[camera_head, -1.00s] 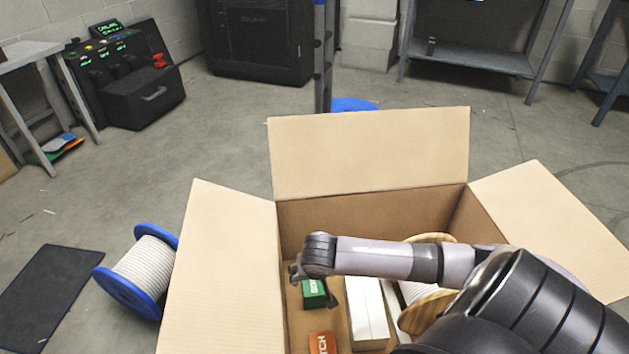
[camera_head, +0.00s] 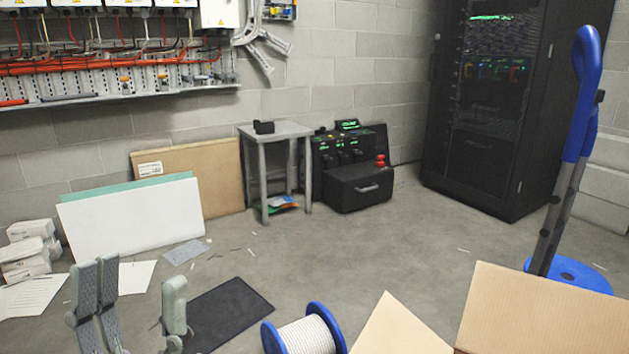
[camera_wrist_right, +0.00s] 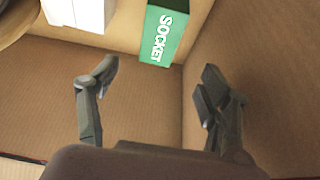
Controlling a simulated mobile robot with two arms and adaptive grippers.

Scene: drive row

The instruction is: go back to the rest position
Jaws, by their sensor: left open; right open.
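My left gripper (camera_head: 138,292) shows at the lower left of the head view, its fingers pointing up, wide apart and empty. It appears in front of the floor near a dark mat (camera_head: 228,312). My right gripper (camera_wrist_right: 158,75) shows in the right wrist view, open with nothing between its fingers. It is over the inside of the cardboard box (camera_wrist_right: 45,90). A green box marked SOCKET (camera_wrist_right: 165,36) lies just beyond its fingertips, seemingly apart from them. The right arm is out of the head view.
The open box's flaps (camera_head: 545,315) fill the lower right. A blue-flanged cable spool (camera_head: 305,335) stands left of them. A blue-topped post (camera_head: 565,190) rises behind. A small table (camera_head: 275,130), a black machine (camera_head: 352,165) and a rack (camera_head: 500,110) line the wall. Mid-floor is largely clear.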

